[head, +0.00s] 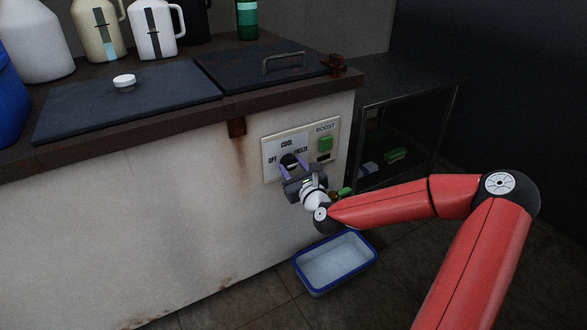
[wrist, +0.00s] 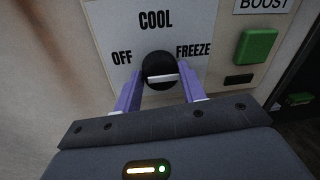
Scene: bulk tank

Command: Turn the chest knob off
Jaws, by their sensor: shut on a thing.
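The black round chest knob (wrist: 160,66) is on a pale control panel (head: 270,147) on the chest's front. The panel is lettered OFF at the left, COOL above and FREEZE at the right of the knob. A white bar lies nearly level across the knob's lower face, its right end toward the FREEZE side. My gripper (wrist: 161,78) has its two purple fingers on either side of the knob, shut on it. In the head view the gripper (head: 291,167) covers part of the knob (head: 288,160).
A green BOOST switch (head: 325,143) is close to the right of the knob. A blue-rimmed tub (head: 298,262) is on the floor below. Two dark lids (head: 130,100) and several jugs (head: 153,30) are on top. An open dark shelf unit (head: 410,100) stands at the right.

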